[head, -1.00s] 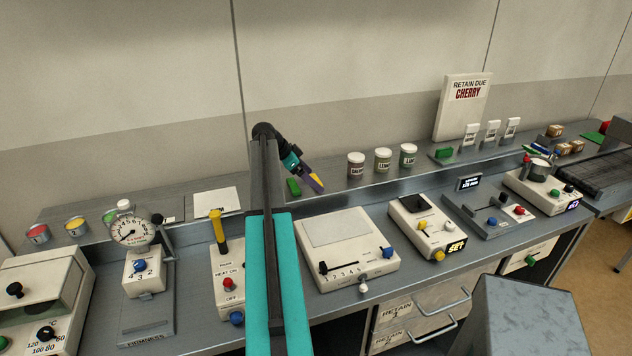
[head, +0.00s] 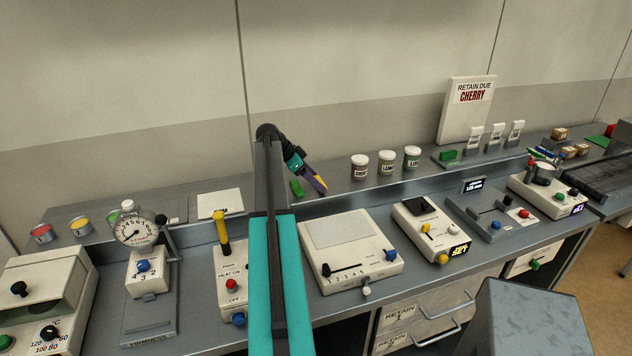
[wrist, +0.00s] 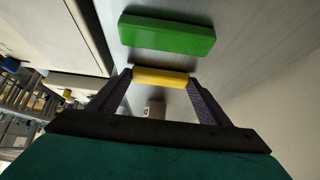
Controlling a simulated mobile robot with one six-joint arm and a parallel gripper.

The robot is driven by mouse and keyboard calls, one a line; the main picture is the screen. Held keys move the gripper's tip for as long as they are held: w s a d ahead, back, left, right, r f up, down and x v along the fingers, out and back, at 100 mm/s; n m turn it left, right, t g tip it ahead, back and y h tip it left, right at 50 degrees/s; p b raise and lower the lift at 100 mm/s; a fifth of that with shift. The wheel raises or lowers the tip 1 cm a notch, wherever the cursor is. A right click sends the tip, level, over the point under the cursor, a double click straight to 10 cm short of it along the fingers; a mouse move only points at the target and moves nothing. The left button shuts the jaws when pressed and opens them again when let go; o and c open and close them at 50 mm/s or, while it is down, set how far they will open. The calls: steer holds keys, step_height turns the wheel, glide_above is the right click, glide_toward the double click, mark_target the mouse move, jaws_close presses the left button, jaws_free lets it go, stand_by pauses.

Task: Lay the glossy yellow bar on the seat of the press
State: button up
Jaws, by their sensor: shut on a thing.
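The yellow bar (wrist: 160,77) is held across between the two dark fingertips of my gripper (wrist: 161,82) in the wrist view. In the head view my gripper (head: 317,184) is above the raised back shelf, and a bit of yellow shows at its fingers. A green bar (wrist: 167,36) lies just beyond the yellow bar in the wrist view, apart from it. It also shows on the shelf in the head view (head: 297,188). A stand with a dial gauge (head: 135,230), marked FIRMNESS, is at the left. I cannot tell for sure which machine is the press.
Three lidded jars (head: 387,162) stand on the shelf right of my gripper. A white machine with a flat plate (head: 340,228) stands on the bench below it. A heater box with a yellow handle (head: 222,230) is to the left. More machines line the bench at right.

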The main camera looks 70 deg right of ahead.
steer(key=shift+r, duration=0.1)
steer(key=shift+r+b, duration=1.05)
steer(key=shift+r, duration=0.5)
steer(key=s+a+b, duration=0.2)
steer(key=s+a, duration=0.1)
steer(key=a, duration=0.4)
steer(key=s+a+r+b, duration=0.1)
steer(key=s+a+b, duration=0.1)
steer(key=a, duration=0.5)
steer(key=shift+s+a+r+b, duration=0.3)
steer(key=shift+s+a+b, duration=0.1)
steer(key=shift+s, duration=0.2)
steer(key=shift+w, duration=0.15)
